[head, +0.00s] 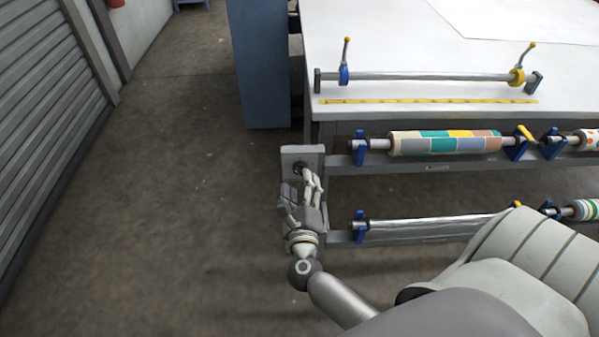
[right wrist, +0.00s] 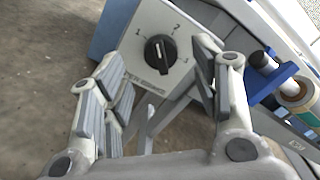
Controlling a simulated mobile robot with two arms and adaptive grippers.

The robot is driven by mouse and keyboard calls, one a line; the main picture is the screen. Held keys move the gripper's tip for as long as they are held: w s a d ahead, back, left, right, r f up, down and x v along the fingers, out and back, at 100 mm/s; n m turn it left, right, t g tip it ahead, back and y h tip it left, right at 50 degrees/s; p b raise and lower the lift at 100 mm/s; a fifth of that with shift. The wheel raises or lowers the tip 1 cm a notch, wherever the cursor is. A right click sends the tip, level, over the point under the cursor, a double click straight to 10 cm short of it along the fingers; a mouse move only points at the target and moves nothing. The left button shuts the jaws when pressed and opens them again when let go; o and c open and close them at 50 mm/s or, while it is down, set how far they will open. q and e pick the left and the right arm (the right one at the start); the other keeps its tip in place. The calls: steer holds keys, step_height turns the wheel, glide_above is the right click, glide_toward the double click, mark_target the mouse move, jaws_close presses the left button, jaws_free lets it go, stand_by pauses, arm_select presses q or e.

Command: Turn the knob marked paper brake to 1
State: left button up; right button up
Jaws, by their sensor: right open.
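The black round knob (right wrist: 160,54) sits on a pale square plate (right wrist: 140,32) in the right wrist view. The numbers 1, 2 and 3 stand around it at left, top and right. Lettering below it is partly hidden by a finger. A white line crosses the knob; I cannot tell surely which number it points at. In the head view the plate (head: 302,151) is at the end of the press's roller rack, with the knob (head: 299,168) just beyond my fingers. My right gripper (head: 303,184) is open and empty, its fingers spread to either side of the knob, apart from it.
The white-topped press table (head: 400,40) carries a roller bar (head: 430,76). Below it are a patterned paper roll (head: 445,142) and a silver roller (head: 430,229) in blue holders. A blue cabinet (head: 262,70) stands behind. The concrete floor at left is clear.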

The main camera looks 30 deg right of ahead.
mark_target(299, 174)
steer(key=shift+x, duration=2.1)
steer(key=shift+c, duration=0.3)
steer(key=c, duration=0.9)
steer(key=shift+a+n+p, duration=0.1)
steer(key=shift+n+p, duration=1.5)
steer(key=shift+n, duration=0.1)
steer(key=shift+c, duration=0.2)
steer(key=shift+f+n+p, duration=0.15)
steer(key=shift+n+p, duration=0.9)
steer(key=shift+n, duration=0.85)
steer(key=o, duration=1)
